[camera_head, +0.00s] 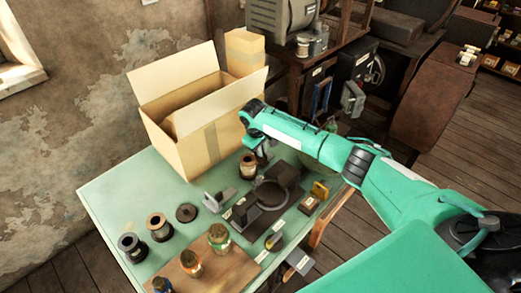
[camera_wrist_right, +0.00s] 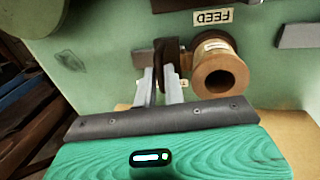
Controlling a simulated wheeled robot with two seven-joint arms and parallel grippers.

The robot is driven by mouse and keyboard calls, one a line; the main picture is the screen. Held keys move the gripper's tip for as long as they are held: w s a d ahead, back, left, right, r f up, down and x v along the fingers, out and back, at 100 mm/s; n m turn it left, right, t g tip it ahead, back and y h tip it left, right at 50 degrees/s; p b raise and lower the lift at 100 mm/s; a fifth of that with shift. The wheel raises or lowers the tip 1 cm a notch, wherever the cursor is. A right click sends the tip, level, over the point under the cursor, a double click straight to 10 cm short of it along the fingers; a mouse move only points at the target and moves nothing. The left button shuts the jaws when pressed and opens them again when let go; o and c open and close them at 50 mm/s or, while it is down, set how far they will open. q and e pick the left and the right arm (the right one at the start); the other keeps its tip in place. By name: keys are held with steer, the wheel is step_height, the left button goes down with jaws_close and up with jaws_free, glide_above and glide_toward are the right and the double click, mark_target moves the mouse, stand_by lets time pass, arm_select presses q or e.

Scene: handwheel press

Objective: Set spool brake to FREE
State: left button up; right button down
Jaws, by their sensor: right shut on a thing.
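My right gripper (camera_head: 263,157) reaches down over the green table beside a spool (camera_head: 248,168). In the right wrist view its two grey fingers (camera_wrist_right: 161,72) are shut on a dark brown upright piece (camera_wrist_right: 171,52), which looks like the spool brake's lever. The brown spool (camera_wrist_right: 218,68) lies just right of it in that view, its round hollow end facing the camera. My left gripper is not in view.
An open cardboard box (camera_head: 205,130) stands at the table's back. A dark round press part (camera_head: 270,193) sits near the gripper. Loose spools (camera_head: 159,227) and jars on a wooden board (camera_head: 215,272) stand toward the front. The table's left side (camera_head: 125,195) is mostly clear.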

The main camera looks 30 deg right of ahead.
steer(key=d, duration=0.2)
steer(key=w+d, duration=0.1)
steer(key=d, duration=0.1)
steer(key=shift+w+f+b, duration=0.1)
steer(key=shift+w+b, duration=0.1)
steer(key=shift+b, duration=0.1)
steer(key=shift+d, duration=0.1)
steer(key=c, duration=1.8)
jaws_free()
steer(key=shift+w+d, duration=0.1)
steer(key=shift+o, duration=0.2)
step_height(320, 180, up, 14)
steer(key=a+b, duration=0.2)
steer(key=b, duration=0.1)
steer(key=shift+s+a+f, duration=0.15)
steer(key=shift+s+a, duration=0.15)
steer(key=shift+s, duration=0.15)
steer(key=shift+f, duration=0.1)
